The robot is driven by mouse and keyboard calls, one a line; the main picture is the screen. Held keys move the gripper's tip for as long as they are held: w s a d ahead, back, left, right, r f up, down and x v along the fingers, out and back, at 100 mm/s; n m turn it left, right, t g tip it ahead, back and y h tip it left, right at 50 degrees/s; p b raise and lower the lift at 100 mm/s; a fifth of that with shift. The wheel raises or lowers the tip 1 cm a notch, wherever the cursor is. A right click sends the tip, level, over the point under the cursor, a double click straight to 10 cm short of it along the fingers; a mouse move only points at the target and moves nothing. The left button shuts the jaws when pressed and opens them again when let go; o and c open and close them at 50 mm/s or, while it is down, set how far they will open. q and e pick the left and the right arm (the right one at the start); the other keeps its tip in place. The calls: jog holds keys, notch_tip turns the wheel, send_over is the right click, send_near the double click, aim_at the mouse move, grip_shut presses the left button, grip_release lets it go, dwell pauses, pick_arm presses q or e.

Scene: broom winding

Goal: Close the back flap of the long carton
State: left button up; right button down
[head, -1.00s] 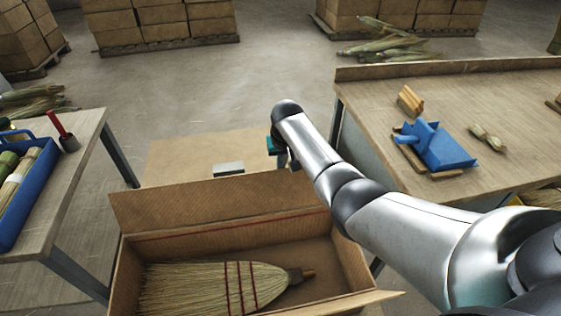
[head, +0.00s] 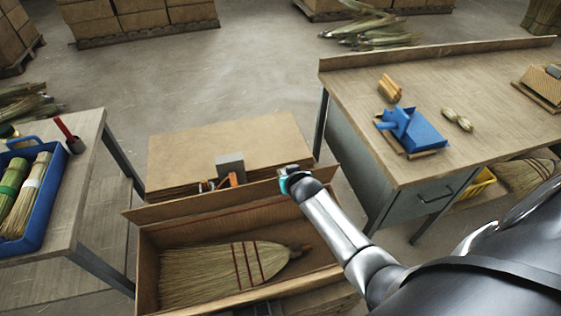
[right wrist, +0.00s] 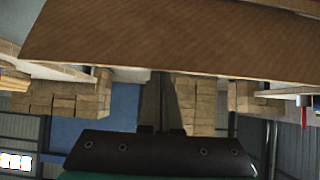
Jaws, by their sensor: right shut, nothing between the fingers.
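The long carton (head: 145,270) lies open in the lower middle of the head view with a straw broom (head: 215,272) inside. Its back flap (head: 180,207) is raised along the far edge as a narrow brown strip, and the inside is uncovered. My right gripper (head: 284,181) is at the right part of this flap, its fingers mostly hidden in the head view. In the right wrist view the shut, empty fingers (right wrist: 160,85) point at a broad brown cardboard panel (right wrist: 170,42); I cannot tell whether they touch it. My left gripper is not in view.
Behind the carton is a cardboard stack (head: 230,138) with a grey-and-orange tool (head: 230,167). A table (head: 80,185) with a blue tray (head: 45,215) stands left.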

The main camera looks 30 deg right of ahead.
jog(key=s+a+f, duration=0.2)
jog(key=s+f, duration=0.5)
jog(key=s, duration=0.2)
jog(key=shift+s+a+f+t, duration=0.2)
jog(key=shift+s+a+t, duration=0.05)
jog(key=shift+s+t, duration=0.1)
dwell(0.5)
notch_tip(320, 180, up, 20)
jog(key=p, duration=0.6)
jog(key=shift+p, duration=0.35)
jog(key=shift+s, duration=0.1)
